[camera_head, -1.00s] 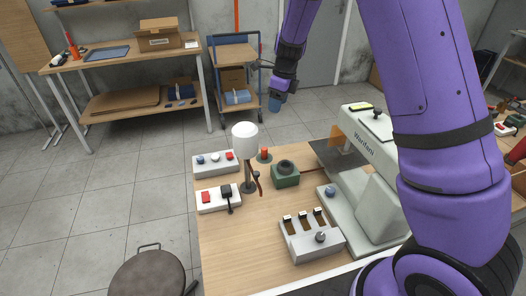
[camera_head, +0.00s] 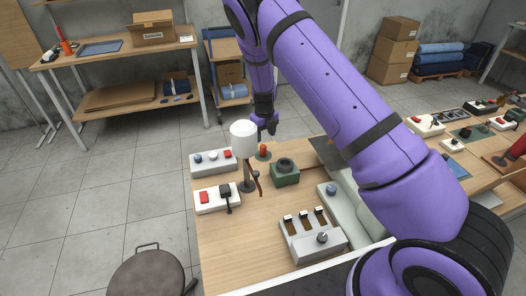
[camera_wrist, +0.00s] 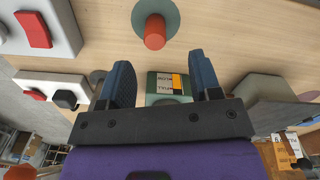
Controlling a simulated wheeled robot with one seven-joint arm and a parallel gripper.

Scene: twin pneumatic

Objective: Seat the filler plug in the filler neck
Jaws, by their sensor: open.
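The filler plug seems to be the short orange-red cylinder (camera_head: 263,149) standing upright on a round green base. In the wrist view the cylinder (camera_wrist: 154,32) is beyond my fingertips, near the top edge. The filler neck seems to be the dark round opening on the green block (camera_head: 285,172), just right of the plug on the bench. In the wrist view a green block with a yellow and white label (camera_wrist: 166,88) shows between my fingers; its opening is hidden. My gripper (camera_head: 268,130) is open and empty, above the bench's far edge near the plug; it also shows in the wrist view (camera_wrist: 160,70).
A white-shaded lamp (camera_head: 244,140) stands close left of the plug. White switch boxes (camera_head: 213,161) lie at left, a lever box (camera_head: 312,238) in front. A pale machine (camera_head: 350,195) stands at right, partly behind my arm. Bare wood (camera_head: 222,245) is free at front left.

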